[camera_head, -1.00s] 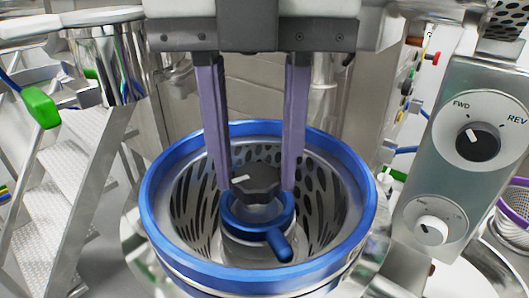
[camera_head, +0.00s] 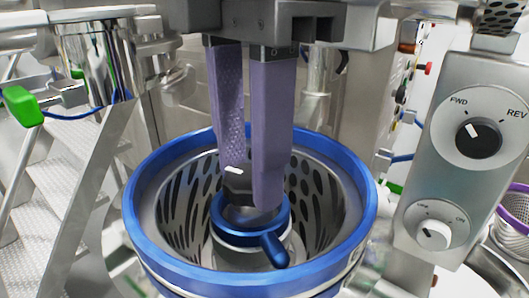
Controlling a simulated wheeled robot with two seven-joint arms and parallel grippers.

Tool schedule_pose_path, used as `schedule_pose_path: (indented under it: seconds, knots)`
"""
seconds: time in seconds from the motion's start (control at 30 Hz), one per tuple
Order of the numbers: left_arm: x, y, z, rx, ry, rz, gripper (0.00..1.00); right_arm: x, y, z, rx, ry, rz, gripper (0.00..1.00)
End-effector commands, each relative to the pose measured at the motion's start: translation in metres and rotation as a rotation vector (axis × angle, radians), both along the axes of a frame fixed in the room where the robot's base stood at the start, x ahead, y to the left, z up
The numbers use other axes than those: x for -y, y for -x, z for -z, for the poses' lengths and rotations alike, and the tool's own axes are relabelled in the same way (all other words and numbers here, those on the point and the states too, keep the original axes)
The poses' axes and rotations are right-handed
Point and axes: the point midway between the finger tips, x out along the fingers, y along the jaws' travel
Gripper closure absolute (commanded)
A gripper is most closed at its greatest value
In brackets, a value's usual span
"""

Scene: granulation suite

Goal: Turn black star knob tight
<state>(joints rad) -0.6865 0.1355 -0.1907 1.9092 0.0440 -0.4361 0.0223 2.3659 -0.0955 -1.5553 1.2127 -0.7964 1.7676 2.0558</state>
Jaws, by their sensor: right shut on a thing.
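The black star knob (camera_head: 238,183) sits on top of a blue ring with a handle (camera_head: 272,245), in the middle of a perforated metal basket (camera_head: 335,200). A white mark shows on the knob's top. My right gripper (camera_head: 250,187) comes down from above with its two long purple fingers on either side of the knob. It is shut on the knob. The nearer finger hides the knob's right part. My left gripper is not in view.
A blue rim (camera_head: 150,245) surrounds the basket and the fingers reach down inside it. A control panel with a FWD/REV dial (camera_head: 478,137) stands at the right. A green-handled valve (camera_head: 22,106) and metal steps (camera_head: 65,200) are at the left.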

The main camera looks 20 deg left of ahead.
Motion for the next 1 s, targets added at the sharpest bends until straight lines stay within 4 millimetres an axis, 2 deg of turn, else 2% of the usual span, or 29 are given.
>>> schedule_pose_path:
  seconds: [0.5, 0.7, 1.0]
  knots:
    - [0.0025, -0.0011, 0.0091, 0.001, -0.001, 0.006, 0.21, 0.0, -0.0002, 0.0002, 0.002, -0.001, 0.463, 0.86]
    - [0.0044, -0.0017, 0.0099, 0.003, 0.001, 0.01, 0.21, 0.0002, -0.0004, 0.0001, 0.002, -0.001, 0.588, 0.86]
    - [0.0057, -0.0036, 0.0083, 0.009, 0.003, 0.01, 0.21, 0.0002, -0.0001, -0.0001, 0.001, 0.0, 0.684, 0.86]
